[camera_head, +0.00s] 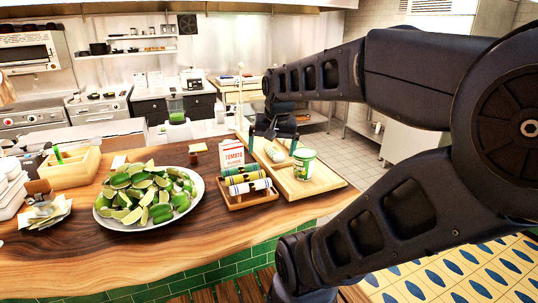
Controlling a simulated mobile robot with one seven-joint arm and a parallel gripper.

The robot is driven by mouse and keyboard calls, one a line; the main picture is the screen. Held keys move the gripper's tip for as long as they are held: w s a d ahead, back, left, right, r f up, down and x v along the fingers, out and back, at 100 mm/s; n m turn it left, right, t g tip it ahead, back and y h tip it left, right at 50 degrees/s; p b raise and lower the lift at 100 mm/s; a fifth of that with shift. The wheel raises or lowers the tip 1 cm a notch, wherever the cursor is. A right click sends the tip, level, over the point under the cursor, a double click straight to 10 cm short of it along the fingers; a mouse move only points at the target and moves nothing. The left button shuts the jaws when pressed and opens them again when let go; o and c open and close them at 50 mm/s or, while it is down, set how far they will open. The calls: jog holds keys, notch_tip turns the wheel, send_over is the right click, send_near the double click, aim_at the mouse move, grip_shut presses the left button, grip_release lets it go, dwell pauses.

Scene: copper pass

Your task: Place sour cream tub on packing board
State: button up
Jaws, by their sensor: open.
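My gripper (275,138) points down over the far part of the board, behind and left of the tub. It is open and apart from the tub. A pale, rounded item (274,152) lies on the board below the gripper; I cannot tell what it is.
A wooden tray of rolled items (248,189) and a red-and-white carton (231,153) stand left of the board. A plate of limes (145,194) fills the counter's middle. A wooden caddy (70,168) is at far left. The counter's front edge is bare.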

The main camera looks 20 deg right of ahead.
jog(key=n, duration=0.1)
jog(key=s+a+n, duration=0.1)
jog(key=n, duration=0.1)
jog(key=s+a+f+n, duration=0.1)
jog(key=shift+s+t, duration=0.25)
jog(key=shift+t, duration=0.05)
jog(key=shift+r, duration=0.1)
